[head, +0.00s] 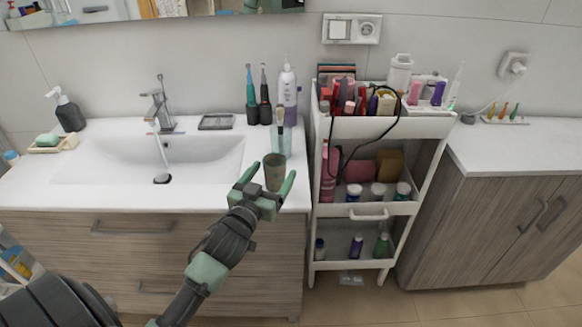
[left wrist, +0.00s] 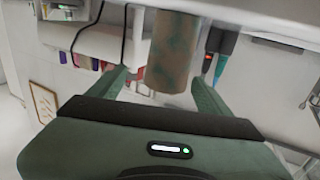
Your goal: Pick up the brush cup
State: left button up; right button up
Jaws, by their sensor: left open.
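The brush cup, an olive-brown cylinder (head: 275,172), stands near the front right edge of the white sink counter. My left gripper (head: 268,185) is open at the cup, with one finger on each side of it. In the left wrist view the mottled brown cup (left wrist: 172,55) shows between the two spread fingers (left wrist: 160,90); I cannot tell if either touches it. Just behind the cup is a clear bluish container (head: 281,143) with a brush-like item upright at it. My right gripper is not in view.
Electric toothbrushes (head: 257,95) and a white pump bottle (head: 287,92) stand behind the cup. The sink basin (head: 200,160) is to the left. A white cart (head: 390,126) filled with cosmetics stands close on the right, with a dark cable hanging over it.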

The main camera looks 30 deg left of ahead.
aim_at(279, 155)
pick_arm(q)
jog(key=shift+w+a+r, duration=0.1)
jog(key=shift+w, duration=0.35)
jog(key=shift+w+a+r+p, duration=0.2)
jog(key=shift+w+a+p, duration=0.1)
jog(key=shift+w, duration=0.2)
jog(key=shift+w+a+r+p, duration=0.2)
jog(key=shift+w+p, duration=0.05)
jog(key=shift+w, duration=0.2)
jog(key=w, duration=0.2)
jog(key=shift+w+a+p, duration=0.35)
jog(key=shift+a, duration=0.05)
jog(key=shift+w+a+f, duration=0.1)
jog(key=shift+w, duration=0.6)
grip_shut()
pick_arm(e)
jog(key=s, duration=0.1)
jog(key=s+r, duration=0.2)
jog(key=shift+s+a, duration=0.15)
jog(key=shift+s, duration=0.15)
